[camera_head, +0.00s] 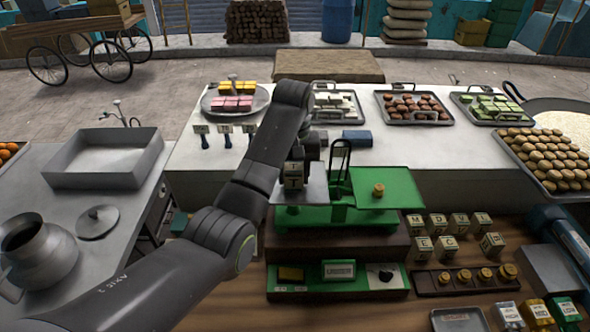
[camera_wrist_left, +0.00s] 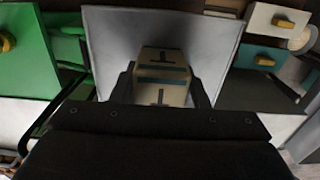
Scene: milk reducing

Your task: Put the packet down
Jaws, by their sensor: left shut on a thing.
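My left gripper (camera_head: 297,166) is shut on a small beige packet (camera_head: 293,181) marked with a T. It holds the packet upright over the grey metal pan (camera_head: 315,192) on the left of the green balance scale (camera_head: 312,217). In the left wrist view the packet (camera_wrist_left: 163,63) sits between the two dark fingers (camera_wrist_left: 163,88), with the pan (camera_wrist_left: 108,40) behind it. I cannot tell whether the packet touches the pan. The scale's green right pan (camera_head: 397,192) carries a brass weight (camera_head: 378,189). My right gripper is not in view.
Several lettered packets (camera_head: 438,226) stand right of the scale, above a dark tray of brass weights (camera_head: 461,277). A green stand (camera_head: 340,281) is in front. Trays of sweets (camera_head: 413,107) line the white counter behind. A sink (camera_head: 107,158) is left.

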